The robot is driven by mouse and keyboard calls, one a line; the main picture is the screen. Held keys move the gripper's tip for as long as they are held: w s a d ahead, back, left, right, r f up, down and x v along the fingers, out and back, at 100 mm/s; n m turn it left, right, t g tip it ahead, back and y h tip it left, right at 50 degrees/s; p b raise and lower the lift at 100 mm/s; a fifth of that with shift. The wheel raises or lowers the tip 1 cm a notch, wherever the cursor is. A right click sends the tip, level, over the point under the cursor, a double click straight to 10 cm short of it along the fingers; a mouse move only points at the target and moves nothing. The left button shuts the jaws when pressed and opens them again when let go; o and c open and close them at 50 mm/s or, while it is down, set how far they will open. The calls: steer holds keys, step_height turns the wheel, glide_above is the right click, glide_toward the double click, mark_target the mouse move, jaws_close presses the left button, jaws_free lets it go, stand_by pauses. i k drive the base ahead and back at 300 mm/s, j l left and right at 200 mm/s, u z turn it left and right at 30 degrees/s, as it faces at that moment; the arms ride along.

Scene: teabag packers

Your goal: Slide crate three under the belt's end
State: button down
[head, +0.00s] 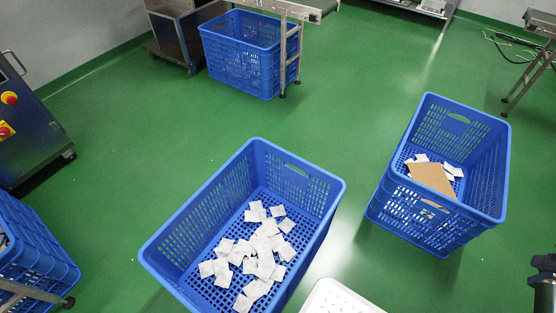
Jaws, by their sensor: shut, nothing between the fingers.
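Several blue slatted crates stand on the green floor, and I cannot read which is crate three. The middle crate (165,252) holds many white teabags (262,250). The right crate (480,118) holds a brown cardboard piece (432,180) and a few teabags; a small mark on its near wall is too small to read. The far crate (232,68) stands at the belt's end (300,8), beside the belt's metal leg. Another crate (45,245) is cut off at the left edge. My gripper (543,272) is at the lower right edge, partly cut off, shut and clear of the crates.
A dark machine with red and yellow buttons (10,98) stands at the left. A metal cabinet (175,35) is left of the far crate. A metal stand (530,75) and cables are at the upper right. The floor between the crates (340,110) is clear.

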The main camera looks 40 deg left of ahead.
mark_target(264, 206)
steer(key=k+l+z, duration=0.15)
steer(key=k+z, duration=0.25)
steer(key=l+z, duration=0.15)
steer(key=z, duration=0.55)
steer(key=l+u, duration=0.15)
steer(key=u, duration=0.3)
steer(key=k+l+u, duration=0.1)
steer(key=u, duration=0.3)
steer(key=k+l+u, duration=0.1)
steer(key=u, duration=0.35)
steer(key=k+u, duration=0.15)
steer(key=u, duration=0.3)
steer(key=k+l+u, duration=0.1)
steer(key=u, duration=0.35)
steer(key=k+u, duration=0.15)
steer(key=u, duration=0.25)
steer(key=i+j+z, duration=0.3)
steer(key=j, duration=0.2)
steer(key=j+z, duration=0.25)
steer(key=j, duration=0.2)
steer(key=i+j+z, duration=0.1)
steer(key=j+z, duration=0.2)
steer(key=j, duration=0.25)
steer(key=j+z, duration=0.25)
steer(key=j, duration=0.3)
